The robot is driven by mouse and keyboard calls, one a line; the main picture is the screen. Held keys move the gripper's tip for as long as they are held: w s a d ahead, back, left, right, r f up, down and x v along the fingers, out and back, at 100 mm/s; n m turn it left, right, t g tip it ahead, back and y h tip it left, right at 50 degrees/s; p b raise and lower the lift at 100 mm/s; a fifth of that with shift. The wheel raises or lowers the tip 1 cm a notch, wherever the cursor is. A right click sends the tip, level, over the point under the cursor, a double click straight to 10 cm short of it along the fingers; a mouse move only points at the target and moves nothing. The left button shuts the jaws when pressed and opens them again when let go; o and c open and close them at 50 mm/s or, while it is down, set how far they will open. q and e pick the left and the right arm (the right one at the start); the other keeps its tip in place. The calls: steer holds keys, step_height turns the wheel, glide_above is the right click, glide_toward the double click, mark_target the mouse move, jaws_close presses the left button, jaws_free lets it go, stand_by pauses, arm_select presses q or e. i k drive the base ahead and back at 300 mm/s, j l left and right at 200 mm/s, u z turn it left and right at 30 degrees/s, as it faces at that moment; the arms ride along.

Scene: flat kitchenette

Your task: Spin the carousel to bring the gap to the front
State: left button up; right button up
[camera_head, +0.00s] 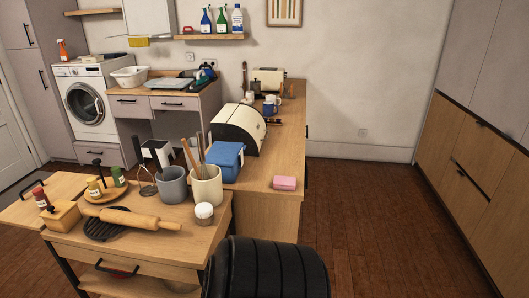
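A round wooden tray, which looks like the carousel (108,196), sits on the left part of the wooden trolley. A yellow jar (95,188) and a green jar (118,177) with dark lids stand on it. The front right part of its top looks bare. A red jar (40,197) stands apart to the left, beside a wooden box (61,215). Neither of my grippers is in view.
A grey crock (172,186), a cream crock (206,187) and a white-lidded jar (204,213) stand to the right. The trolley's left leaf (22,211) has free room.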

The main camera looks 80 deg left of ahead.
mark_target(110, 192)
steer(key=k+u, duration=0.2)
steer(key=u, duration=0.25)
steer(key=k+j+u, duration=0.15)
steer(key=u, duration=0.35)
steer(key=k+j+u, duration=0.15)
steer(key=u, duration=0.3)
steer(key=k+j+u, duration=0.15)
steer(key=u, duration=0.3)
steer(key=i+j, duration=0.05)
steer(key=j, duration=0.05)
